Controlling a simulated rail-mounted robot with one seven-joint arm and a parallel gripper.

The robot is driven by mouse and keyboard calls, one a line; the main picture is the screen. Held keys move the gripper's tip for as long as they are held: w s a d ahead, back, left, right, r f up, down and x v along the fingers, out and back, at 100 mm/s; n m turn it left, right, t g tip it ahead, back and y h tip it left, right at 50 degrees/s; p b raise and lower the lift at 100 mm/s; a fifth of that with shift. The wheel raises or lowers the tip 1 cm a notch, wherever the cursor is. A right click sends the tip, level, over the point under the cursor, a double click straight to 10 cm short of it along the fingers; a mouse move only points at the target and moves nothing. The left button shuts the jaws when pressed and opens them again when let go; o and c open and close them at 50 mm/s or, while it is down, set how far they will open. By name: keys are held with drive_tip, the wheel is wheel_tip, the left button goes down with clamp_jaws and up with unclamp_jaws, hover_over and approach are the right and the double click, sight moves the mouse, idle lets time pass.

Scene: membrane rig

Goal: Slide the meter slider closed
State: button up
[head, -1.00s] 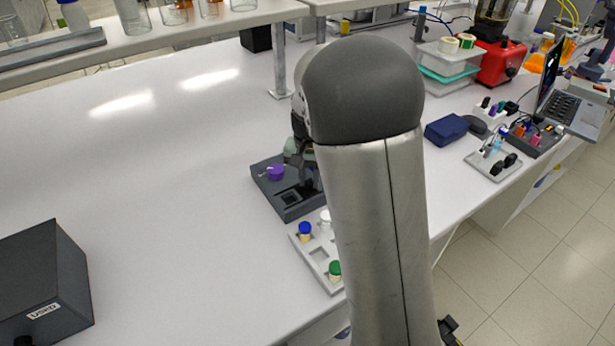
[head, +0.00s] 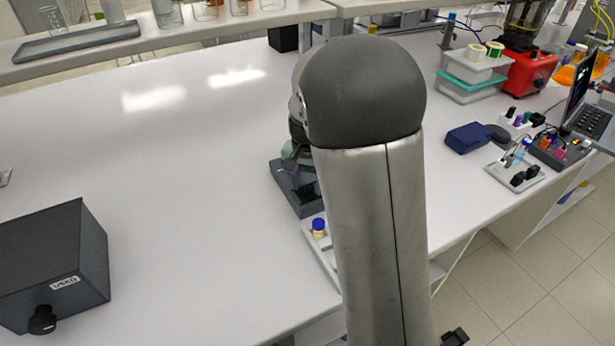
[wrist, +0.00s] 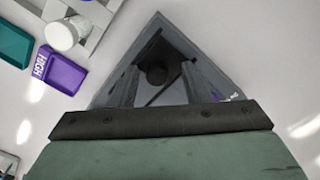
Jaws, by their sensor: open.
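The dark grey meter (head: 296,197) sits on the bench, mostly hidden behind my arm in the head view. In the wrist view, its dark body (wrist: 172,34) lies under my gripper (wrist: 160,68). My gripper is open, with its two fingers pointing down at the meter. A dark round knob (wrist: 156,74) shows between the fingers; I cannot tell whether they touch it or whether it is the slider. A small purple part (wrist: 215,98) shows just right of the right finger, mostly hidden.
A pale tray (head: 310,234) with a blue-capped vial (head: 318,227) stands in front of the meter. The wrist view shows a purple block (wrist: 62,72) marked HIGH and a teal block (wrist: 12,44). A dark box (head: 50,265) stands at left; the bench between is clear.

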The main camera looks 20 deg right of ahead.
sight(307, 187)
wheel_tip(307, 187, up, 18)
drive_tip(key=shift+f+b, duration=0.25)
drive_tip(key=shift+b, duration=0.15)
drive_tip(key=s+a+f+n, duration=0.1)
drive_tip(key=s+f, duration=0.3)
drive_tip(key=s, duration=0.4)
drive_tip(key=s+f+n, duration=0.3)
drive_tip(key=s+f, duration=0.2)
drive_tip(key=s, duration=0.3)
drive_tip(key=s+a+f+n, duration=0.1)
drive_tip(key=s+f+n, duration=0.2)
drive_tip(key=s+f, duration=0.2)
drive_tip(key=s, duration=0.3)
drive_tip(key=shift+s+a+t, duration=0.3)
drive_tip(key=shift+s+a, duration=0.05)
drive_tip(key=shift+s, duration=0.05)
